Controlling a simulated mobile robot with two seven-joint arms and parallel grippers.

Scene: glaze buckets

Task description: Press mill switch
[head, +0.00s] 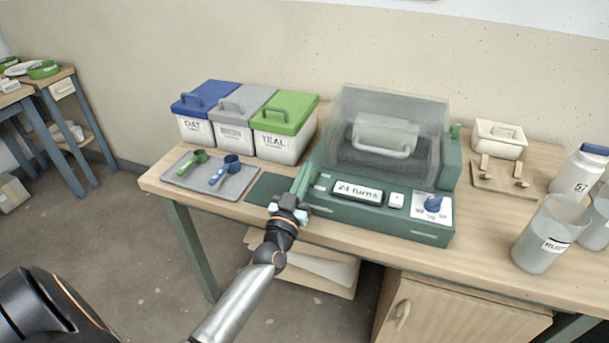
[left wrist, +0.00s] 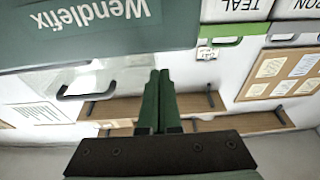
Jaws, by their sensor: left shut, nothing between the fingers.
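The mill (head: 432,236) is a green machine on the workbench with a clear hood (head: 385,130). Its front panel has a display (head: 358,191) reading "24 turns", a small white switch (head: 396,200) and a blue knob (head: 433,204) on a white plate. My left gripper (head: 303,178) is at the left end of the mill's front, left of the display and apart from the white switch. Its green fingers are together and empty. In the left wrist view, the shut fingers (left wrist: 157,82) show below the green "Wendlefix" surface (left wrist: 95,30). My right gripper is not in view.
Blue, grey and green-lidded buckets (head: 284,147) stand left of the mill. A grey tray (head: 232,187) holds a green and a blue scoop.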

